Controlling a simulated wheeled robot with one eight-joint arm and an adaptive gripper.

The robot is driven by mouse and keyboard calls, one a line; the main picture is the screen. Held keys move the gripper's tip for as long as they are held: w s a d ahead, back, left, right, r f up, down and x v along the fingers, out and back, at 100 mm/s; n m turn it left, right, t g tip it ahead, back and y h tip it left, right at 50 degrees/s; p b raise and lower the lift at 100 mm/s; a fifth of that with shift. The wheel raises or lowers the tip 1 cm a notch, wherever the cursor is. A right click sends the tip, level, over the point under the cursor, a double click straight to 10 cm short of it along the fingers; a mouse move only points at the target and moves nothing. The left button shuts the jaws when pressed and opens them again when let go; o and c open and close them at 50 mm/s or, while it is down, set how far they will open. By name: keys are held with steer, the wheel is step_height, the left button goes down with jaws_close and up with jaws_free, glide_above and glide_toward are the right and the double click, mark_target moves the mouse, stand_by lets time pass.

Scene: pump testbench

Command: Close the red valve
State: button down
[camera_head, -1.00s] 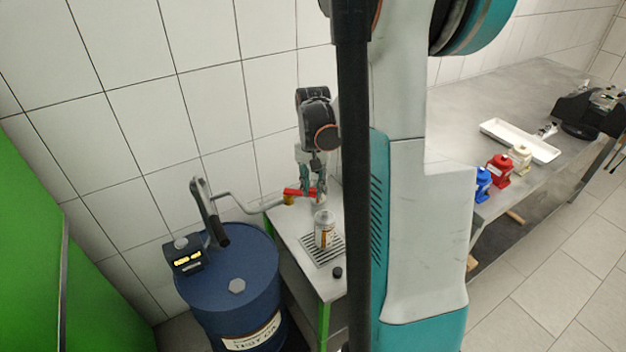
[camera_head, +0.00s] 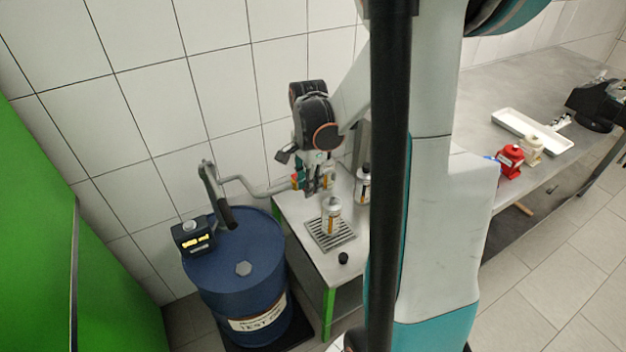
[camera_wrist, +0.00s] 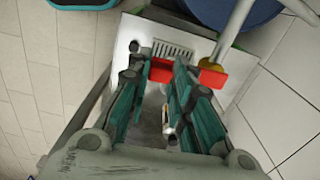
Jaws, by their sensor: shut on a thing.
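The red valve handle (camera_wrist: 211,77) runs crosswise at my fingertips in the wrist view, with brass-coloured fitting (camera_wrist: 211,65) beside it on a grey pipe (camera_wrist: 238,30). My gripper (camera_wrist: 166,68) is shut on the handle, with red showing on both sides of the right finger. In the head view my gripper (camera_head: 311,187) is at the pipe's end above the bench, and only a small bit of the red handle (camera_head: 294,181) shows; the fingers hide the rest.
A labelled bottle (camera_head: 332,218) stands on the drain grate (camera_head: 342,238) below my gripper. Another bottle (camera_head: 362,186) stands behind it, and a black cap (camera_head: 343,258) lies in front. A blue drum (camera_head: 243,290) with a pump and display (camera_head: 192,238) stands left.

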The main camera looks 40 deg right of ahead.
steer(key=shift+a+m, duration=0.25)
steer(key=shift+m, duration=0.15)
steer(key=shift+w, duration=0.1)
steer(key=c, duration=1.4)
jaws_free()
step_height(320, 180, up, 12)
